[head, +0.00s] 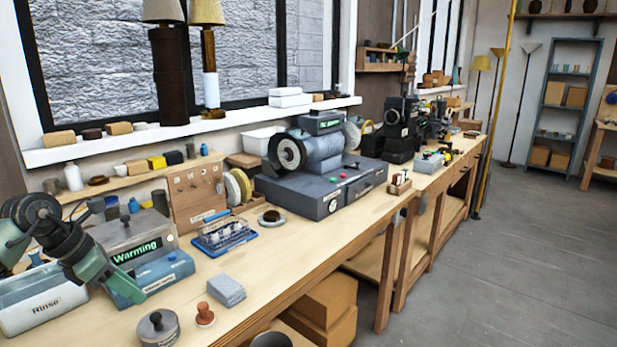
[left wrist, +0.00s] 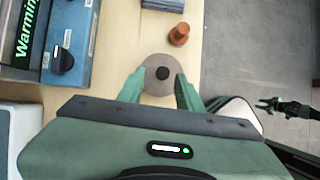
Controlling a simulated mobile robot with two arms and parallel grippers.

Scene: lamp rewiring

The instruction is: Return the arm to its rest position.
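My left gripper (head: 120,287) is at the lower left of the head view, over the bench near the blue front of the warming unit. In the left wrist view its two green fingers (left wrist: 159,88) stand apart with nothing held between them. A grey round lidded pot (head: 158,328) is on the bench; in the left wrist view the pot (left wrist: 157,76) shows beyond and between the fingertips. A dark gripper, seemingly my right one (left wrist: 270,106), shows small at the right of the left wrist view, with its prongs apart and empty, above the floor.
The warming unit (head: 128,226) and the white rinse tub (head: 40,302) are close to my left arm. A red-brown knobbed piece (head: 204,314), a grey block (head: 226,290) and a blue rack (head: 224,232) stand on the bench. The floor (head: 490,270) at right is clear.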

